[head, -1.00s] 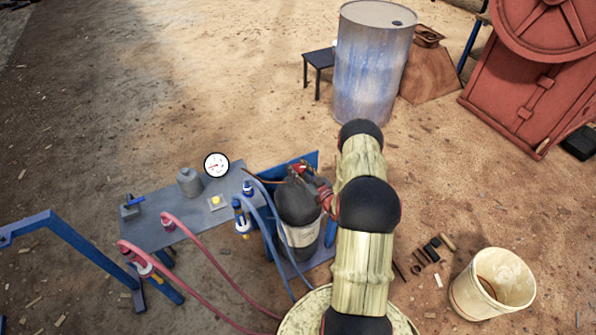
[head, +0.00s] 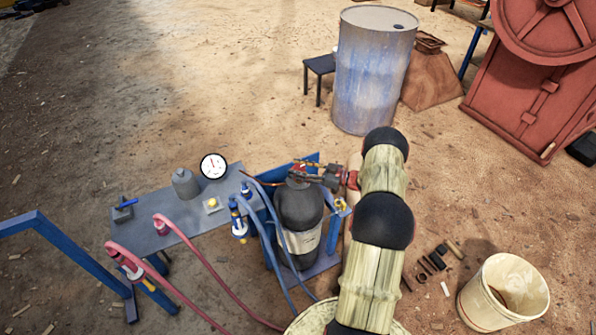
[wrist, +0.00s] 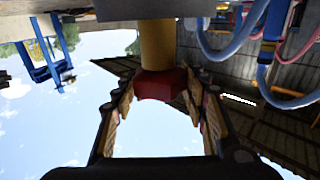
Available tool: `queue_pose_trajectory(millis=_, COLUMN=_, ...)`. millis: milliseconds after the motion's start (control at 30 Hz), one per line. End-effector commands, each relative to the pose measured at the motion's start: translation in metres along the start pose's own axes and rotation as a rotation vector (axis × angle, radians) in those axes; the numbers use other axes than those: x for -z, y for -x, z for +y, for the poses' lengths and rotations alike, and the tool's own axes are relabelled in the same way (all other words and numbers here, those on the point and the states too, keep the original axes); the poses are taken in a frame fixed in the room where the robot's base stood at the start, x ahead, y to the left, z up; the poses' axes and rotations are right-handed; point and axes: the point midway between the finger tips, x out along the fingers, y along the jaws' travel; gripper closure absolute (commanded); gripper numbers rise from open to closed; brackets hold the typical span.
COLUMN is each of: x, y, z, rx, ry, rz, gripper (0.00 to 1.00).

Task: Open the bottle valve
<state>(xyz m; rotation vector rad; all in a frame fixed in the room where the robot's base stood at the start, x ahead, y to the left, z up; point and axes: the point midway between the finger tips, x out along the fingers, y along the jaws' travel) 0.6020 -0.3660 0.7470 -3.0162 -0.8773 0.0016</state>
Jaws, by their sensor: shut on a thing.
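The dark grey gas bottle (head: 298,208) stands upright at the right end of the bench, with a pale label on its lower body. Its valve (head: 302,171) is at the top, partly hidden by my gripper (head: 318,177), which comes in from the right. In the wrist view, the valve's red hexagonal knob (wrist: 156,85) on a yellow stem (wrist: 157,45) sits between the fingers of my gripper (wrist: 160,103). The fingers are shut on the knob from both sides. The exact contact is hard to see.
A grey bench (head: 163,228) holds a round gauge (head: 213,166) and a small grey canister (head: 185,184). Blue hoses (head: 268,240) and red hoses (head: 200,262) hang in front. A cream bucket (head: 503,290) and a blue drum (head: 370,75) stand on the ground.

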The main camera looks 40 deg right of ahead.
Motion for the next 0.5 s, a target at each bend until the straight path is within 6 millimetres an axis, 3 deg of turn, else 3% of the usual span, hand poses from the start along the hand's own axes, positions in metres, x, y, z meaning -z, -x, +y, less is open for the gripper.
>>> queue_pose_trajectory(millis=467, x=0.0023, y=-0.0009, z=0.0013, rx=0.015, ry=0.003, rz=0.002, gripper=0.82)
queue_pose_trajectory(millis=500, x=0.0023, y=-0.0010, z=0.0013, rx=0.015, ry=0.003, rz=0.002, gripper=0.56)
